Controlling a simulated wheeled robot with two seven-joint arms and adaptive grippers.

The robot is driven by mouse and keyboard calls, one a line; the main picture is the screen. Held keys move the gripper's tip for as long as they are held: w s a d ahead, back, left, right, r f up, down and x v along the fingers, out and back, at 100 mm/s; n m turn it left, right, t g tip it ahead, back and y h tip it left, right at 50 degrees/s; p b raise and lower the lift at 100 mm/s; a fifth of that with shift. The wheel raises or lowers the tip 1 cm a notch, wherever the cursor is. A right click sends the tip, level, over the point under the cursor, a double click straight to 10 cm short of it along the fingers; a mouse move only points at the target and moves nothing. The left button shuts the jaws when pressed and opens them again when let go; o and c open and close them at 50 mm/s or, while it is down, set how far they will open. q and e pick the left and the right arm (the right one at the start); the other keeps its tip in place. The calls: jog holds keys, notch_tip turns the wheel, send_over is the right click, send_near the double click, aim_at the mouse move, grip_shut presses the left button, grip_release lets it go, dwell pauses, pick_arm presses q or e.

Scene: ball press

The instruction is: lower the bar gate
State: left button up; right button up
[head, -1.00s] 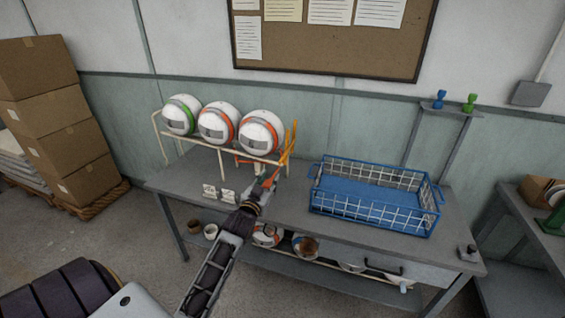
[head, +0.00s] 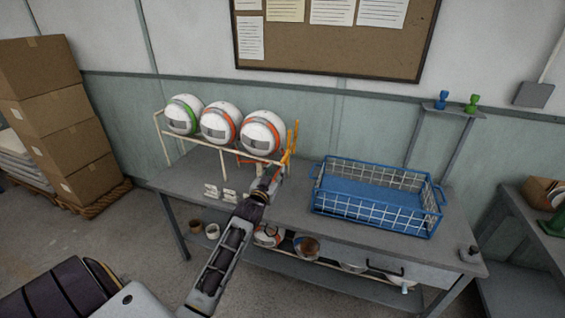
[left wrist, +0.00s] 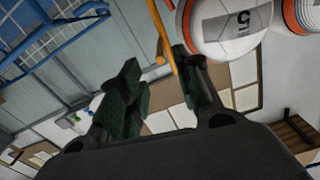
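The bar gate (head: 291,145), a yellow-orange bar, stands roughly upright at the right end of the ball rack (head: 207,150). Several white balls (head: 262,132) with green or orange bands rest in a row on the rack. My left gripper (head: 273,174) is just below and in front of the gate at the rack's right end. In the left wrist view the gate (left wrist: 162,35) runs down toward the gap between the fingers, close to the right finger. That gripper (left wrist: 160,88) is open. Contact with the bar cannot be told. My right gripper is not in view.
A blue wire basket (head: 375,196) stands on the bench right of the rack. Small white cards (head: 221,192) lie at the bench's front left. More balls and pots sit on the lower shelf. Cardboard boxes (head: 65,130) are stacked at the left.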

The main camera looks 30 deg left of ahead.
aim_at(283, 159)
pick_arm(q)
jog(key=shift+x, duration=4.2)
jog(key=shift+c, duration=0.4)
grip_shut()
